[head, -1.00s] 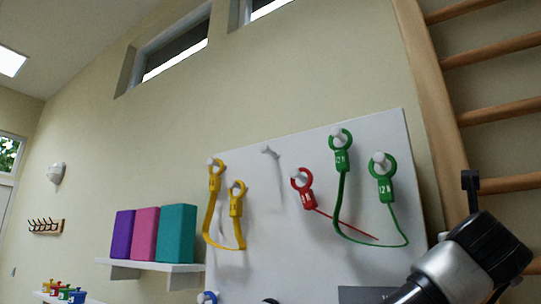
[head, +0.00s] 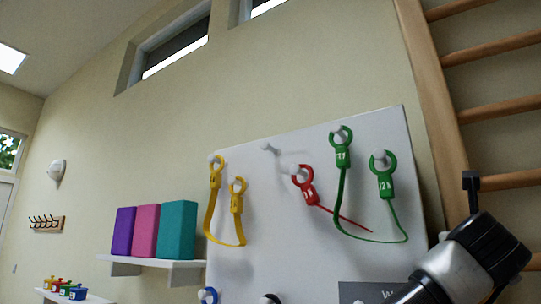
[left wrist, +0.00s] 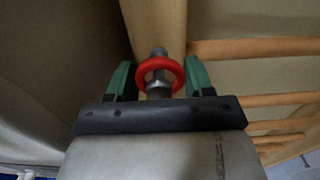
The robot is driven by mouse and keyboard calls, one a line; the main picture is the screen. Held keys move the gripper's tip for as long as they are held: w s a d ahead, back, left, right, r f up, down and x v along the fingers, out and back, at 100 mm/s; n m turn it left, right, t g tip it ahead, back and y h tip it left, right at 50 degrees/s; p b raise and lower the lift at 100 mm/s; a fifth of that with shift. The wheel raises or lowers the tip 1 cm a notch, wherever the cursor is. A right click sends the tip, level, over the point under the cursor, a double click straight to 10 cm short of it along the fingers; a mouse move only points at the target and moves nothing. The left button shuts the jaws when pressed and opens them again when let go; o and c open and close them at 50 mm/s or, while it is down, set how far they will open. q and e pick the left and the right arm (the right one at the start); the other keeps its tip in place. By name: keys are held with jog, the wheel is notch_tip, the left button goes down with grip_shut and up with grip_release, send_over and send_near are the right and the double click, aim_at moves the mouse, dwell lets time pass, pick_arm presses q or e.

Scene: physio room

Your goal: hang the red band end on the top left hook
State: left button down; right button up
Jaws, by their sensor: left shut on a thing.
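In the head view one red band end (head: 304,180) is a ring with a tag, around a lower white hook. From it the red band (head: 340,218) runs thin and straight down to the right, and its far part cannot be followed. The top left hook (head: 268,148) of that pair is bare. In the left wrist view my left gripper (left wrist: 159,78) has green fingers shut on a red ring (left wrist: 146,66). A grey part shows through the ring; I cannot tell what it is.
A yellow band (head: 210,215) hangs left of the bare hook and a green band (head: 342,190) right of it, on the white board (head: 270,235). Wooden wall bars (head: 440,110) stand at the right. My own arm covers the lower right. Foam blocks sit on a shelf (head: 190,266) at left.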

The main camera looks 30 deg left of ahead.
pick_arm(q)
jog(key=shift+f, duration=0.1)
pick_arm(e)
jog(key=shift+f, duration=0.2)
pick_arm(q)
jog(key=shift+c, duration=0.9)
grip_release()
jog(key=shift+s+f+b, duration=0.15)
jog(key=shift+s+b, duration=0.55)
jog(key=shift+b, duration=0.35)
jog(key=s+b, duration=0.5)
jog(key=s, duration=0.1)
jog(key=shift+s+r+b, duration=0.2)
jog(key=shift+s+b, duration=0.1)
jog(key=shift+s, duration=0.05)
pick_arm(e)
jog(key=w+f, duration=0.3)
jog(key=f, duration=0.2)
jog(key=shift+w+a+f, duration=0.3)
jog(key=shift+a+f, duration=0.1)
